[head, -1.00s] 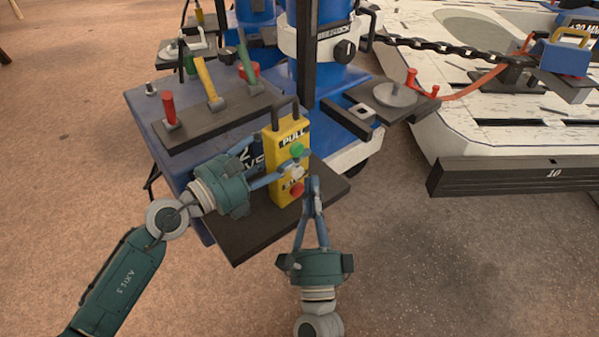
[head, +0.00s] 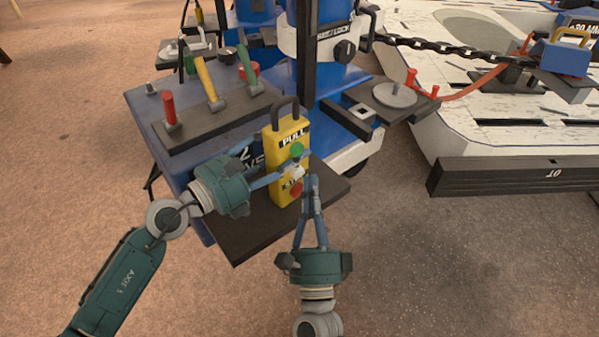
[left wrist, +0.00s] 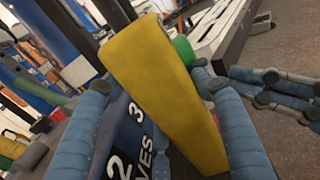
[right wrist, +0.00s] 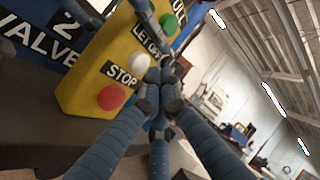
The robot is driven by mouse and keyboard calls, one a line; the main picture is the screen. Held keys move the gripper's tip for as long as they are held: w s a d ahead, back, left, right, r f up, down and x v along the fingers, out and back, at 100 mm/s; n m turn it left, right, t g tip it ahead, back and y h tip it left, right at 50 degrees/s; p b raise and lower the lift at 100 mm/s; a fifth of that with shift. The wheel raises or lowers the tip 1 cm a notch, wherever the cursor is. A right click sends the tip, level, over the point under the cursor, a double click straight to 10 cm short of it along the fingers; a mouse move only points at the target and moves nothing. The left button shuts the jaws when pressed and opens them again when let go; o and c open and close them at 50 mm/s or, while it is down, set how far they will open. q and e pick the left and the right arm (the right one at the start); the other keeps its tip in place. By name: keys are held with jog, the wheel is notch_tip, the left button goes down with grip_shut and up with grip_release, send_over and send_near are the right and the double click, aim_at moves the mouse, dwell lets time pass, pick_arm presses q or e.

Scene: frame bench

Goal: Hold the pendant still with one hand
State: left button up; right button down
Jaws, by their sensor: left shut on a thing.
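The pendant (head: 287,185) is a yellow box with a dark loop on top, standing upright above the dark shelf of the blue cart. It has green, white and red buttons, labelled PULL, LET OFF and STOP in the views. My left gripper (head: 283,168) is shut on the pendant, its fingers on both sides of the yellow body (left wrist: 160,85). My right gripper (head: 313,185) is beside the pendant's button face, its fingers drawn together and empty. In the right wrist view its fingertips (right wrist: 160,92) are near the white button (right wrist: 138,62) and red button (right wrist: 111,97); contact is unclear.
The shelf (head: 235,235) lies below the pendant. A panel (head: 210,120) with red, yellow and green levers is behind left. A chain (head: 440,45) runs right to a white platform (head: 450,125) with a dark front beam (head: 510,177). The floor at right front is clear.

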dwell(0.5)
jog(key=shift+w+a, duration=0.3)
jog(key=shift+w+a, duration=0.3)
jog(key=shift+w, duration=0.05)
dwell(0.8)
dwell(2.3)
jog(key=shift+s+d, duration=0.6)
jog(key=shift+s, duration=0.1)
jog(key=shift+s+d, duration=1.6)
jog(key=shift+s, duration=0.3)
